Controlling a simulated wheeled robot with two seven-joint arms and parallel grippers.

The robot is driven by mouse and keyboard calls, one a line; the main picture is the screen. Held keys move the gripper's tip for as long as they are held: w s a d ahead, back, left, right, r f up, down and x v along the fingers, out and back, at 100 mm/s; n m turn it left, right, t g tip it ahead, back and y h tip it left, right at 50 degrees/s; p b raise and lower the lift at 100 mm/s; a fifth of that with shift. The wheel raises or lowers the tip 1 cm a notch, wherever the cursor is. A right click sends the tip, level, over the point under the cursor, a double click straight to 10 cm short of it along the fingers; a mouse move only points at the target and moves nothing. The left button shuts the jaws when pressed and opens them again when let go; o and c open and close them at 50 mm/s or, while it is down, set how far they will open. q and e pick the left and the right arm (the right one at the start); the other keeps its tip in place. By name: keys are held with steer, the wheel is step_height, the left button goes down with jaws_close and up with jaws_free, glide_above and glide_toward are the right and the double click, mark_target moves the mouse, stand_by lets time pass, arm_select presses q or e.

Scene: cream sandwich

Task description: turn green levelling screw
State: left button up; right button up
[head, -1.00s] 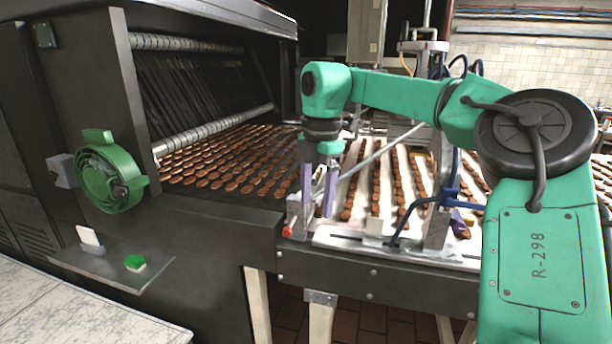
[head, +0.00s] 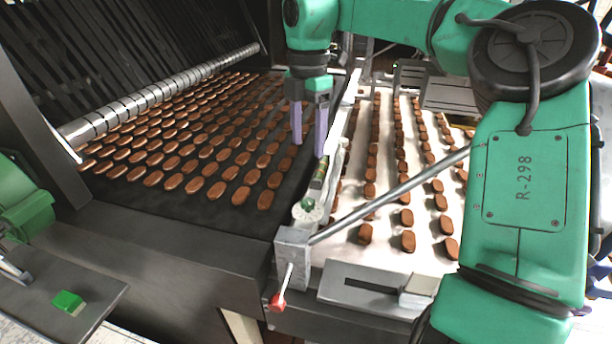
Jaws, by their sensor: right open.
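The green levelling screw (head: 307,203) appears as a small green knob on a round white dial, at the near end of the rail between the dark belt and the pale belt. A small level vial (head: 319,175) lies on the rail just behind it. My right gripper (head: 309,148) points down with its two purple-grey fingers apart and empty. In the picture it is above and behind the screw, apart from it. Its right fingertip is close to the vial; I cannot tell if they touch. My left gripper is not in view.
A grey bar runs up right from a metal block (head: 293,246) beside the screw. A red-tipped lever (head: 277,301) hangs in front. Rows of brown biscuits cover the dark belt (head: 150,205) and pale belt. A green block (head: 68,302) sits on a shelf at lower left.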

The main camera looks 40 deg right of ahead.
step_height(320, 180, down, 4)
steer(key=s+a, duration=0.2)
steer(key=s, duration=0.1)
steer(key=p, duration=0.2)
glide_above(308, 201)
steer(key=f, duration=0.4)
steer(key=shift+s+a+f, duration=0.15)
steer(key=shift+s, duration=0.05)
steer(key=f, duration=0.4)
steer(key=shift+w+d+f, duration=0.2)
steer(key=shift+w+f, duration=0.05)
steer(key=shift+f, duration=0.15)
steer(key=shift+s+a+f, duration=0.1)
steer(key=shift+f, duration=0.05)
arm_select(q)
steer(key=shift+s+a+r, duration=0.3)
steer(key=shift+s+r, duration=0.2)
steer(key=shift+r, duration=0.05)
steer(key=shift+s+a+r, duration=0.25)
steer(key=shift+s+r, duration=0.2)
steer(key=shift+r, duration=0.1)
arm_select(e)
jaws_close()
